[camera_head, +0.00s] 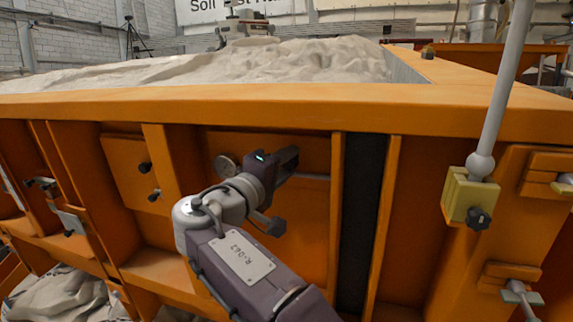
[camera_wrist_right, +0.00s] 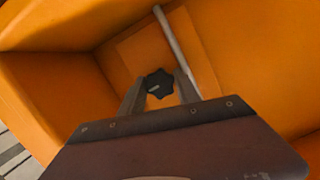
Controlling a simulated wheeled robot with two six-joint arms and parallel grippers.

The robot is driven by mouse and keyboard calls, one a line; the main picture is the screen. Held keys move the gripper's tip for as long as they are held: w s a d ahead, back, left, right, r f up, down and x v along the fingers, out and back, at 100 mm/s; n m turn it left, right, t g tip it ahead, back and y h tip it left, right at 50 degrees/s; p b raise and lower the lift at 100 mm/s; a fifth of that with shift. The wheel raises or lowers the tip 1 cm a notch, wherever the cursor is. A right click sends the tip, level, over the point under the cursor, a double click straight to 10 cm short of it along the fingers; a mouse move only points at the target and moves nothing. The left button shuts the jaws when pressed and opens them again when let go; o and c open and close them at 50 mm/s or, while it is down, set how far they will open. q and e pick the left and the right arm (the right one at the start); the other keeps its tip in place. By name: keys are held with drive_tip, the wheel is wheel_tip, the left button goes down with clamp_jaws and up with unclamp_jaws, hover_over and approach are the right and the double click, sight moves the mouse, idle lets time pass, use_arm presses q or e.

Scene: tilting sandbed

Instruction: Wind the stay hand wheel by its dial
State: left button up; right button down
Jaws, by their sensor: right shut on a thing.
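My right gripper (camera_head: 286,163) reaches to the orange side wall of the sandbed in the head view. In the right wrist view its two grey fingers (camera_wrist_right: 160,86) are shut on a black star-shaped hand wheel (camera_wrist_right: 158,83), one finger on each side. In the head view this wheel is hidden by the gripper. A grey rod (camera_head: 314,177) runs to the right from behind the gripper; a rod also shows in the right wrist view (camera_wrist_right: 171,36). A small round grey dial (camera_head: 224,165) sits left of the gripper; its reading is too small to tell. My left gripper is not in view.
The orange sandbed rim (camera_head: 300,95) runs above my right arm, with sand (camera_head: 300,62) behind it. Upright ribs flank the panel. At right, a grey strut (camera_head: 507,75) ends at a yellow block (camera_head: 463,197) with a black knob (camera_head: 479,218).

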drive_tip(key=c, duration=0.9)
unclamp_jaws()
drive_tip(key=shift+f, duration=0.25)
drive_tip(key=shift+s+r, duration=0.1)
drive_tip(key=shift+r, duration=0.05)
drive_tip(key=shift+r, duration=0.1)
